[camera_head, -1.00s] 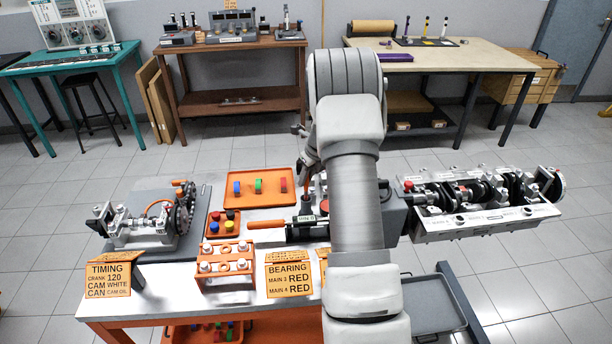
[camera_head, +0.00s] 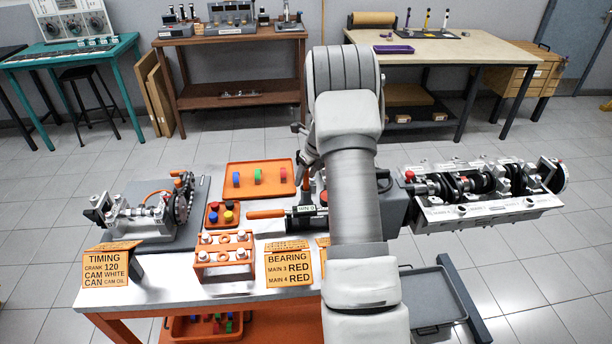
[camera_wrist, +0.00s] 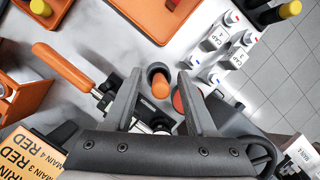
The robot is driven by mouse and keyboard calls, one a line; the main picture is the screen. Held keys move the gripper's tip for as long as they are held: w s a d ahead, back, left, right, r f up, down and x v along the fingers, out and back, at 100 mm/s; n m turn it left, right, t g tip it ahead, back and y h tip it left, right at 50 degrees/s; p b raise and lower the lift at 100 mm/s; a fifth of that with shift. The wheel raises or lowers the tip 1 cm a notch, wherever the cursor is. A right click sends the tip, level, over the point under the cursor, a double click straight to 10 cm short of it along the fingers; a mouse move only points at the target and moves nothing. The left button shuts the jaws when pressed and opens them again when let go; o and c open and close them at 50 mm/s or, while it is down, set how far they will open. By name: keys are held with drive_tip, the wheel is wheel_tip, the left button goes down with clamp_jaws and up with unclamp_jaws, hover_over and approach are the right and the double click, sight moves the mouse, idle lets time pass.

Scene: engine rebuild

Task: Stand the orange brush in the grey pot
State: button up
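The orange brush (camera_wrist: 160,86) is seen end-on in the wrist view, its round orange handle end pointing up. It appears to stand in the grey pot (camera_wrist: 156,68), whose rim shows just behind it; how deep it sits is hidden. My gripper (camera_wrist: 160,75) is open, one finger on each side of the brush, with visible gaps. In the head view my gripper (camera_head: 308,160) hangs over the bench, and the brush (camera_head: 306,186) shows as a thin dark orange upright below it. My arm hides part of this area.
A red-topped item (camera_wrist: 179,101) stands close by the right finger. An orange-handled tool (camera_wrist: 64,69) lies to the left. An orange tray (camera_head: 260,190) with coloured pieces, a small colour-cap tray (camera_head: 211,225) and the bearing sign (camera_head: 289,269) crowd the bench. A crank assembly (camera_head: 480,190) stands right.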

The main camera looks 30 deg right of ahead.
drive_tip(key=shift+r, duration=0.1)
drive_tip(key=v, duration=1.7)
drive_tip(key=shift+r+p, duration=0.15)
drive_tip(key=shift+p, duration=0.15)
